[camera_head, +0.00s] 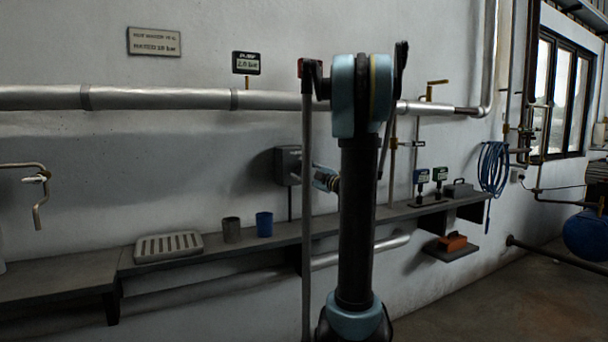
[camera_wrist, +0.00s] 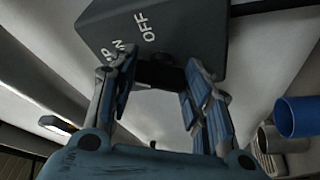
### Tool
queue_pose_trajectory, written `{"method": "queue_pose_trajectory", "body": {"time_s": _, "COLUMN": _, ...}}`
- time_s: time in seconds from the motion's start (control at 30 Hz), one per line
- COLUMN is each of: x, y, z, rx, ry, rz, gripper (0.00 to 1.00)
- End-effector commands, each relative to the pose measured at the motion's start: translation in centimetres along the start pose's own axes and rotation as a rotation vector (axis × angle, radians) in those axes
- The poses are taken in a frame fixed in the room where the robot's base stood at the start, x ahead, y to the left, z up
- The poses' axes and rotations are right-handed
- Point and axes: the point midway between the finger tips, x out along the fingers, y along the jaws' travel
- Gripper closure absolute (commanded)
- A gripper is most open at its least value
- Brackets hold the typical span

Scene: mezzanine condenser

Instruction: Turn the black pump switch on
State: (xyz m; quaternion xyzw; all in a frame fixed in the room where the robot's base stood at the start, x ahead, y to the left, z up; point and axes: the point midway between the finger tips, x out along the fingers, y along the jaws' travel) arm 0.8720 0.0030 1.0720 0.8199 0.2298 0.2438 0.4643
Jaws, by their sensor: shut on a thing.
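The black pump switch is a dark box (camera_head: 287,165) on the wall above the shelf; it also shows in the wrist view (camera_wrist: 190,28), with OFF and other, partly hidden white lettering on its face. My gripper (camera_wrist: 160,72) is at this face, its two fingers on either side of the switch's dark knob (camera_wrist: 158,73) and shut on it. The fingers partly cover the knob and lettering, so I cannot tell the knob's exact setting. In the head view my gripper (camera_head: 318,178) is beside the box's right side, partly behind my arm.
A long shelf (camera_head: 215,252) runs along the wall below, holding a slotted tray (camera_head: 168,246), a grey-brown cup (camera_head: 231,230) and a blue cup (camera_head: 264,224). A pump display (camera_head: 246,63) reading about 2.0 bar and a metal pipe (camera_head: 160,99) are above. A blue hose (camera_head: 493,168) hangs at right.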

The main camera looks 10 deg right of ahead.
Motion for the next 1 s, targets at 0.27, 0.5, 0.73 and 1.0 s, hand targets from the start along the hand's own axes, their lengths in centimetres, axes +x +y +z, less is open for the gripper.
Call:
{"method": "queue_pose_trajectory", "body": {"time_s": 0.27, "x": 0.0, "y": -0.1, "z": 0.0, "rx": 0.0, "ry": 0.001, "rz": -0.001, "gripper": 0.35}}
{"method": "queue_pose_trajectory", "body": {"time_s": 0.5, "x": -0.2, "y": 0.0, "z": 0.0, "rx": 0.0, "ry": 0.0, "rz": -0.001, "gripper": 0.35}}
{"method": "queue_pose_trajectory", "body": {"time_s": 0.73, "x": -2.8, "y": 0.0, "z": 0.1, "rx": 0.0, "ry": -0.002, "rz": 0.0, "gripper": 0.35}}
{"method": "queue_pose_trajectory", "body": {"time_s": 1.0, "x": -7.2, "y": -0.1, "z": 0.2, "rx": -0.001, "ry": -0.002, "rz": 0.0, "gripper": 0.35}}
